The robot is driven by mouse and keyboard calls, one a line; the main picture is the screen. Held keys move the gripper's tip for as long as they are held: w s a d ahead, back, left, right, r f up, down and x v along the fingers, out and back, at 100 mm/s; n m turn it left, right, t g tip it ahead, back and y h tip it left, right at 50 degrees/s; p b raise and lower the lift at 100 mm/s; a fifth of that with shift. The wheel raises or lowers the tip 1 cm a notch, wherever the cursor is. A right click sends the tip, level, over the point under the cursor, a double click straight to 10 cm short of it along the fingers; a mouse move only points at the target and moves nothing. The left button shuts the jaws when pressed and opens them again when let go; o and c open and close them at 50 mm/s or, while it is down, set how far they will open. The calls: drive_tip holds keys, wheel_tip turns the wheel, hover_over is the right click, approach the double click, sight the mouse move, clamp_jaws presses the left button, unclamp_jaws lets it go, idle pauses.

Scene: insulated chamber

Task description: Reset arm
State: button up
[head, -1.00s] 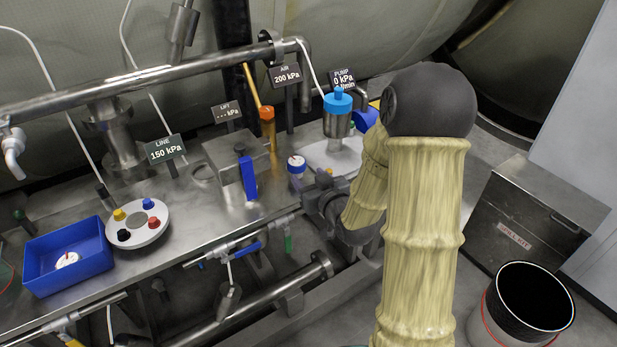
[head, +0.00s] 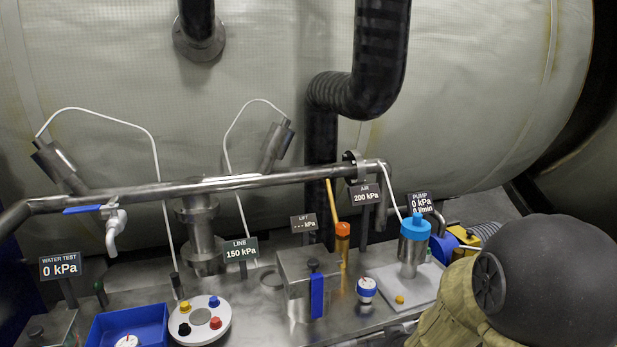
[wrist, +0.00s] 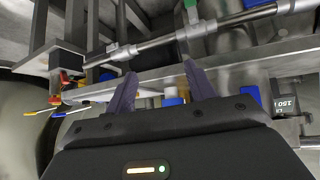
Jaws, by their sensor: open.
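My gripper (wrist: 158,95) shows in the wrist view with its two dark purple fingers spread apart and nothing between them. It is open and empty, facing the metal bench frame and pipes. In the head view my covered arm (head: 455,312) fills the lower right, and the gripper itself is out of that picture.
The steel bench holds a blue tray (head: 100,325), a white disc with coloured knobs (head: 200,333), a metal box with a blue handle (head: 317,295) and a blue-capped canister (head: 414,248). A long pipe (head: 250,183) crosses above it. Large insulated tank walls stand behind.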

drive_tip(key=s+a+m+g, duration=0.15)
drive_tip(key=s+g, duration=0.45)
drive_tip(key=s, duration=0.7)
wheel_tip(320, 180, up, 24)
drive_tip(key=p, duration=2.3)
drive_tip(key=shift+s+f, duration=0.2)
